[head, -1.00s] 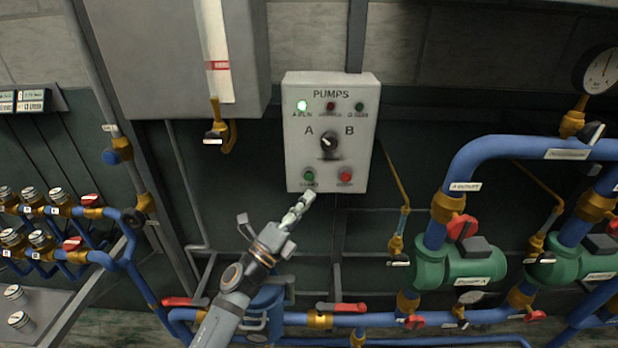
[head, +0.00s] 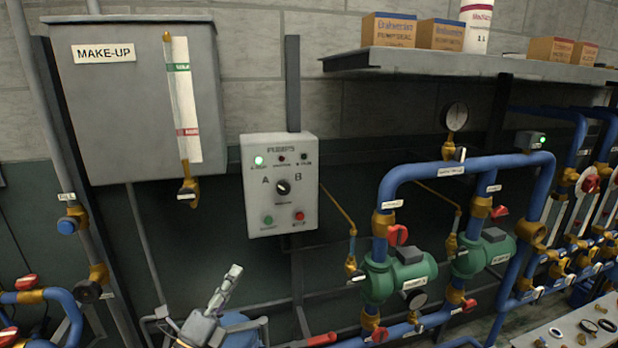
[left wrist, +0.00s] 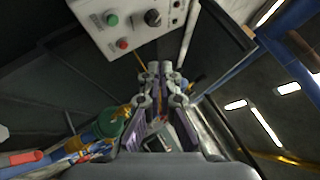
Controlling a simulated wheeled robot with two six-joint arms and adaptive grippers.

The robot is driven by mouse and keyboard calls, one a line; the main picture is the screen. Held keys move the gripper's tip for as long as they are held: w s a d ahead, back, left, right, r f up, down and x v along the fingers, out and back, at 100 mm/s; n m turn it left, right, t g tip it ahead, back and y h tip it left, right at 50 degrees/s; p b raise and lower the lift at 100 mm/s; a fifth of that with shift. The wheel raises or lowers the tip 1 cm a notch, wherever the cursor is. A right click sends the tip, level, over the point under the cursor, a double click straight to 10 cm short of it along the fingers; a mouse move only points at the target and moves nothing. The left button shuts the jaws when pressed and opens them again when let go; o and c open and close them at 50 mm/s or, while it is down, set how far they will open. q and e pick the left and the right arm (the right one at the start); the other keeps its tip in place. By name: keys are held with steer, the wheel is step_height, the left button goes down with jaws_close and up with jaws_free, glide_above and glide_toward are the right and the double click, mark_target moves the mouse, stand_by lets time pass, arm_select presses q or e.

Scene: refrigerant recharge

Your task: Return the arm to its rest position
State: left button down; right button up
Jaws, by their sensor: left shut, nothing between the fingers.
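My left gripper (head: 233,272) is low in the head view, below the pump control box. It is shut and empty, apart from the box. In the left wrist view its fingertips (left wrist: 160,70) meet in the middle. The pump control box (head: 256,218) is pale grey, labelled PUMPS. It has an A/B selector knob (head: 283,187), a green button (head: 268,220) and a red button (head: 299,216). A green lamp (head: 259,161) at its upper left is lit. The box also shows at the top of the left wrist view (left wrist: 97,32). My right gripper is not in view.
A grey MAKE-UP tank (head: 110,130) hangs at upper left. Blue pipes (head: 480,163) with green pumps (head: 400,277) fill the right. A shelf (head: 450,63) with boxes is at upper right. A table (head: 560,330) with small parts stands at lower right.

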arm_select(q)
steer(key=s+a+f+n+g+y, duration=0.25)
steer(key=a+f+n+y, duration=0.4)
steer(key=n, duration=0.35)
steer(key=s+a+f+n+g+y, duration=0.2)
steer(key=a+f+n+g+y, duration=0.25)
steer(key=f+n+y, duration=0.35)
steer(key=s+d+f+n+g+h, duration=0.2)
steer(key=s+f+n+g, duration=0.3)
steer(key=s, duration=0.5)
steer(key=s+d+f+n+g+h, duration=0.25)
steer(key=s+f+g, duration=0.35)
steer(key=s, duration=0.4)
steer(key=s+a+f, duration=0.2)
steer(key=f, duration=1.2)
steer(key=s+a+f, duration=0.1)
steer(key=s+f, duration=0.1)
steer(key=f, duration=1.3)
steer(key=s+a+f+g, duration=0.1)
steer(key=s+f, duration=1.2)
steer(key=s, duration=0.3)
steer(key=shift+s+f+g, duration=0.15)
steer(key=shift+s+g, duration=0.2)
steer(key=shift+g, duration=0.05)
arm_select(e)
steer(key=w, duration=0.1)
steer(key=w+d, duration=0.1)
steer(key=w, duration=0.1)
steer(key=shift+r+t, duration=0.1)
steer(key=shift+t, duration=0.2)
